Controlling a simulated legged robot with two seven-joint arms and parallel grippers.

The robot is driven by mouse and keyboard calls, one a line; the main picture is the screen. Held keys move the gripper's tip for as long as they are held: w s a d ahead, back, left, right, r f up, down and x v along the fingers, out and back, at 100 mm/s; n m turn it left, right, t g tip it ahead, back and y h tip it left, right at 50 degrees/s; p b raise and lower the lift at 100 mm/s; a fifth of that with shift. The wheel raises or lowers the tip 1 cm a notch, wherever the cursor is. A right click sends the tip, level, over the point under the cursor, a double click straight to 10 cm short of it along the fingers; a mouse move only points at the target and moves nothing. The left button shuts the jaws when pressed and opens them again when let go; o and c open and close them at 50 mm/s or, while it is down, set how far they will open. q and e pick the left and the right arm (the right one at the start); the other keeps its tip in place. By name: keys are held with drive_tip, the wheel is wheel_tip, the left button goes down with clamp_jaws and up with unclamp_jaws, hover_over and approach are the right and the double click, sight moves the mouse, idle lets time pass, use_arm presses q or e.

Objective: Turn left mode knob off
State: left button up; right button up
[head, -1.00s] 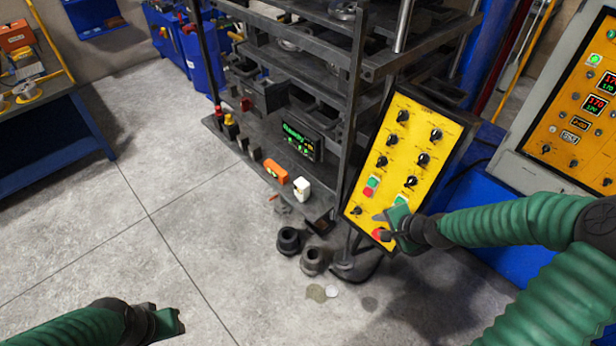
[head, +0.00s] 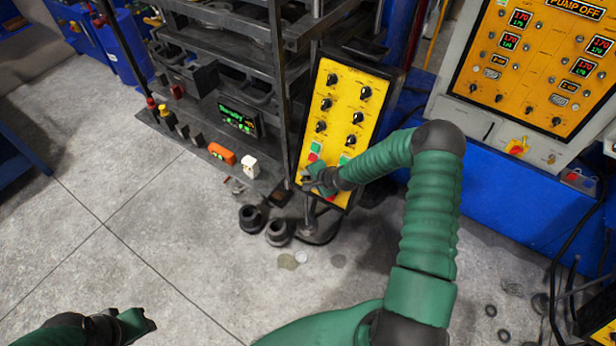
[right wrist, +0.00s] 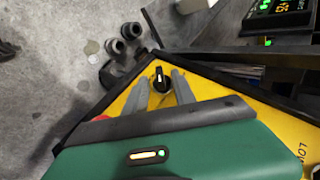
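The yellow control panel (head: 345,100) stands tilted in a dark frame, with two columns of black knobs above green and red buttons. My right gripper (head: 310,180) is at the panel's lower left corner and hides part of it in the head view. In the right wrist view, a black knob (right wrist: 160,78) with a pale pointer line sits near the panel's corner. The right gripper's two fingers (right wrist: 162,88) are apart, one on each side of this knob; contact is not clear. My left gripper (head: 140,318) is low at the left over the floor, its opening unclear.
A dark press rack (head: 230,75) stands left of the panel. An orange control cabinet (head: 540,70) reading "PUMP OFF" is at the right. Dark round parts (head: 265,225) lie on the floor below the panel.

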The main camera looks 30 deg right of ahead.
use_arm(q)
drive_tip(key=shift+s+a, duration=0.1)
drive_tip(key=shift+a, duration=0.05)
use_arm(e)
drive_tip(key=shift+a, duration=0.2)
drive_tip(key=shift+w+a, duration=0.1)
drive_tip(key=shift+a, duration=0.05)
clamp_jaws()
use_arm(q)
drive_tip(key=shift+a, duration=0.15)
